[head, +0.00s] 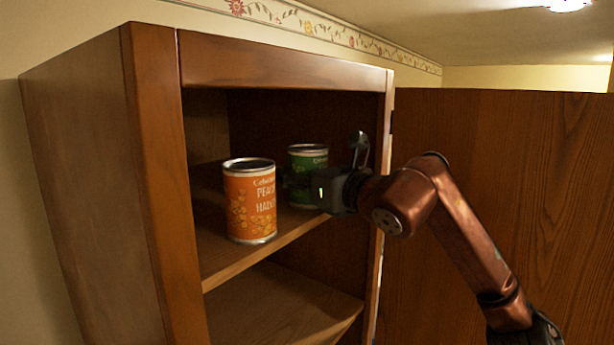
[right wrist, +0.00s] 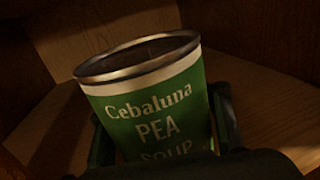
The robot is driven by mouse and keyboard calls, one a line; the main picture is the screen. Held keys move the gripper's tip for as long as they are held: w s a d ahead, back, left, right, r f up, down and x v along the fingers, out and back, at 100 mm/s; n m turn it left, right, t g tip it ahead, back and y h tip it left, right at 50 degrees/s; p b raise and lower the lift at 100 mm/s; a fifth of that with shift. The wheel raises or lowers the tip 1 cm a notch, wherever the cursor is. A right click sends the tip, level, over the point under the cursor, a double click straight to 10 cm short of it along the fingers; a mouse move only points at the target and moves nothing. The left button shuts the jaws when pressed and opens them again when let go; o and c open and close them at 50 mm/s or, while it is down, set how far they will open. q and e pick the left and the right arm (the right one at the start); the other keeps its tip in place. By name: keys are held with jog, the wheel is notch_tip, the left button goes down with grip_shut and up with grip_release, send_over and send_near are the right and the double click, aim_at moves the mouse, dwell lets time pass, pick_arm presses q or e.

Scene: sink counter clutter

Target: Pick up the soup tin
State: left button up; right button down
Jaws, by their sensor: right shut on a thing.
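The soup tin (head: 306,162) is a green can with a white upper band, on the upper shelf of a wooden cabinet in the head view. In the right wrist view its label reads "Cebaluna PEA SOUP" and the tin (right wrist: 150,105) fills the middle. My right gripper (head: 318,188) reaches in from the right and is shut on the tin, with one finger on each side of it in the right wrist view (right wrist: 165,135). Part of the tin is hidden behind the gripper. I cannot tell whether its base still touches the shelf. My left gripper is not in view.
An orange peach tin (head: 250,200) stands upright at the shelf's front edge, left of the soup tin and close to it. The cabinet's right upright (head: 386,130) is beside my right wrist. A lower shelf (head: 285,302) is empty where visible. A wooden panel (head: 470,130) stands at right.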

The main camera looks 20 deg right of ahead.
jog(key=shift+r, duration=0.1)
dwell(0.6)
jog(key=shift+r+b, duration=0.35)
jog(key=shift+r, duration=0.35)
notch_tip(320, 180, up, 2)
jog(key=shift+r+b, duration=0.15)
jog(key=shift+b, duration=0.3)
jog(key=b+v, duration=0.5)
jog(key=v, duration=1.3)
jog(key=shift+b, duration=0.4)
